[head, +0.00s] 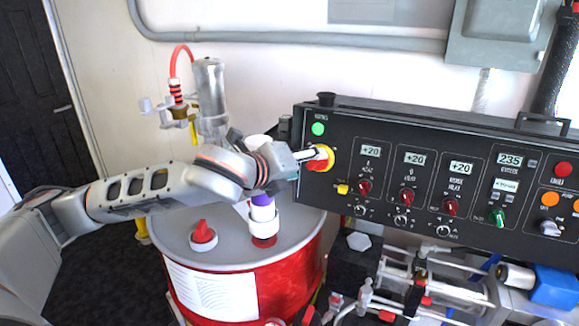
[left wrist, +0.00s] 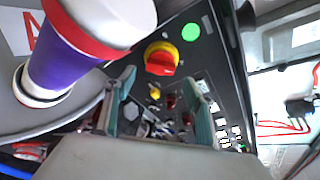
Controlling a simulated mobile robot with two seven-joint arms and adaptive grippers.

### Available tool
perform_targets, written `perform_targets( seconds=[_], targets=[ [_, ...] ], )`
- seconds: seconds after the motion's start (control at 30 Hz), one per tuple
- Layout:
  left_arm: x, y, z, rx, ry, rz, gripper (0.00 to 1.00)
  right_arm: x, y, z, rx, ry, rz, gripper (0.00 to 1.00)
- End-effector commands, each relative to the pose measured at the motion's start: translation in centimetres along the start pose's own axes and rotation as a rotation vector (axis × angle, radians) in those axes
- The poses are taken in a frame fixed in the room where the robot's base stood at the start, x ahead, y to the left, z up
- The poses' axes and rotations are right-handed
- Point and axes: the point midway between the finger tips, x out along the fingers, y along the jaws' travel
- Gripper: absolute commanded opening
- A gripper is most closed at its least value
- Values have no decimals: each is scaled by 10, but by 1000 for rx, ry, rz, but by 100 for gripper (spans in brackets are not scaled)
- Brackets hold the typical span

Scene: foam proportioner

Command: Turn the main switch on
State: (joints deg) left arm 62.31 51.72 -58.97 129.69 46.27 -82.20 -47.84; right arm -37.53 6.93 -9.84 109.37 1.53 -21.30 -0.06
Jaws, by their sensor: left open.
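The main switch (head: 323,158) is a red rotary knob on a round yellow plate at the left end of the black control panel, below a green light (head: 318,129). My left gripper (head: 303,158) is just left of the switch, its fingertips overlapping the switch's left edge in the head view. In the left wrist view the switch (left wrist: 161,60) lies beyond and above the open fingers (left wrist: 160,105), with nothing between them. I cannot tell whether a fingertip touches the knob. My right gripper is not in view.
The black panel (head: 400,128) carries several displays and red knobs right of the switch. A red drum (head: 250,284) with a purple-and-white pump fitting (head: 263,212) stands below my left arm. The fitting (left wrist: 70,60) is close beside the gripper in the wrist view.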

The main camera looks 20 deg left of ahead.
Motion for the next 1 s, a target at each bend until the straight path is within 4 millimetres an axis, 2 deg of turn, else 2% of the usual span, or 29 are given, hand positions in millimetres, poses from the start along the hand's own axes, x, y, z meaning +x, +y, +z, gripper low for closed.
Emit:
perform_targets(
  seconds=[0.03, 0.2, 0.4, 0.6, 1.0],
  targets=[
    [-12, 0, 0, 4, -1, -1, 54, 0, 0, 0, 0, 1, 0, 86],
    [-45, 0, 0, 3, -1, -1, 54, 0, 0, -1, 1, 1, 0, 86],
    [-70, 0, 0, 2, 0, 0, 54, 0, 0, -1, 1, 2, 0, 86],
    [-77, 0, 0, 1, 0, 0, 54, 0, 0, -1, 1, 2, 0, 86],
    [-77, 0, -1, 1, 1, 1, 54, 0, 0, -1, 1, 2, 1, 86]
  ],
)
